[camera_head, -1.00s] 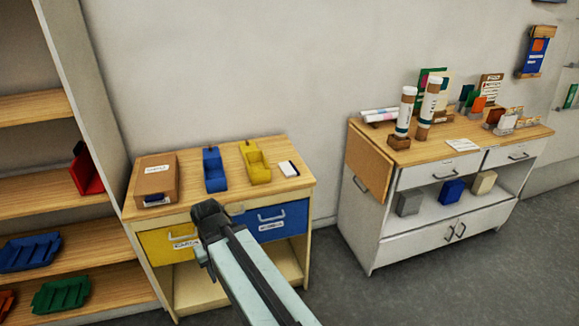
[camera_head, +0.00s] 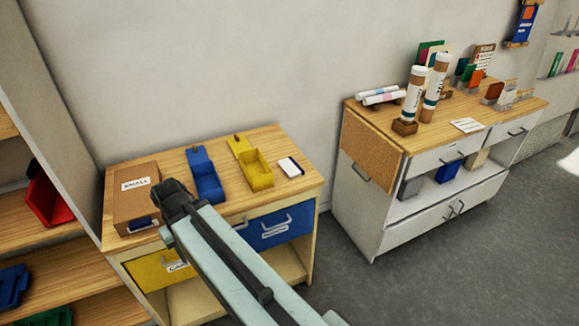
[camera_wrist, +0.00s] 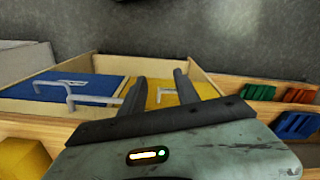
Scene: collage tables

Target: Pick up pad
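A small white pad with a dark blue edge (camera_head: 291,167) lies flat on the wooden tabletop of the drawer table (camera_head: 228,218), right of the yellow bin, in the head view. A smaller blue-and-white item (camera_head: 141,223) sits at the front of the cardboard box; I cannot tell what it is. My gripper (camera_head: 173,194) appears in front of the tabletop, between the box and the blue bin, left of the white pad. In the wrist view my gripper (camera_wrist: 162,80) has two dark fingers standing apart with nothing between them. The pad cannot be made out there.
A cardboard box (camera_head: 134,198), a blue bin (camera_head: 206,178) and a yellow bin (camera_head: 252,168) share the tabletop. Blue (camera_head: 276,226) and yellow (camera_head: 160,271) drawers with protruding handles are below. A shelf with bins (camera_head: 45,195) stands left, and a white cabinet (camera_head: 375,215) stands right.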

